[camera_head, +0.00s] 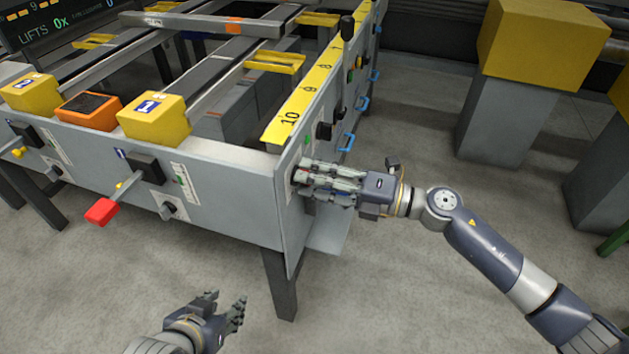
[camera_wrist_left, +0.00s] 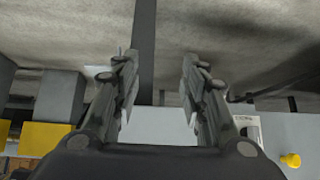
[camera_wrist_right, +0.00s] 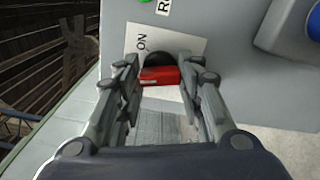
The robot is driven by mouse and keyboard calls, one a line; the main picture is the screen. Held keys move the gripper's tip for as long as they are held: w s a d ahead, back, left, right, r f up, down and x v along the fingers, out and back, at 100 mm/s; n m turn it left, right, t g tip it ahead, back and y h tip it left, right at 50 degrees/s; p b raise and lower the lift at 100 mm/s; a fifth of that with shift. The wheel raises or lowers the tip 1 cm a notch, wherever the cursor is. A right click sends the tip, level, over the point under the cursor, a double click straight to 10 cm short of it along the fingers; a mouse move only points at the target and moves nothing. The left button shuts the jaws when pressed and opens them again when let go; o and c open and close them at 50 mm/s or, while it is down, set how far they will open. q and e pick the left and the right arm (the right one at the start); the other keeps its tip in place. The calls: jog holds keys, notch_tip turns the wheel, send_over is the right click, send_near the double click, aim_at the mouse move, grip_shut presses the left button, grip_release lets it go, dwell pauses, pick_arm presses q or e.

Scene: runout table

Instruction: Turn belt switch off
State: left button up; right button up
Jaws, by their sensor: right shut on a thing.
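The belt switch (camera_wrist_right: 160,76) is a red handle on a round black base, mounted on a white plate with the word "ON" above it. It shows in the right wrist view, between the fingers of my right gripper (camera_wrist_right: 158,82), which is shut on it. In the head view, my right gripper (camera_head: 304,176) reaches the grey end panel near its front corner and hides most of the switch. My left gripper (camera_head: 230,308) is open and empty, low over the floor in front of the table. Its two fingers stand apart in the left wrist view (camera_wrist_left: 158,72).
The grey runout table (camera_head: 235,205) carries yellow blocks (camera_head: 152,116) and a yellow numbered strip (camera_head: 290,118). A red-handled lever (camera_head: 102,211) juts from its front. Blue handles (camera_head: 347,141) and black knobs line the right side. A yellow-topped pedestal (camera_head: 508,110) stands right; floor is clear between.

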pick_arm(q)
jog(key=w+d+r+t+h+b, duration=0.2)
jog(key=w+d+r+t, duration=0.2)
jog(key=w+r+t, duration=0.4)
jog(key=shift+w+r+h+b, duration=0.3)
jog(key=shift+r+b, duration=0.1)
jog(key=shift+r, duration=1.55)
pick_arm(e)
jog(key=shift+f+n, duration=0.1)
jog(key=shift+n, duration=2.9)
jog(key=o, duration=1.1)
jog(key=shift+c, duration=0.2)
jog(key=v, duration=1.2)
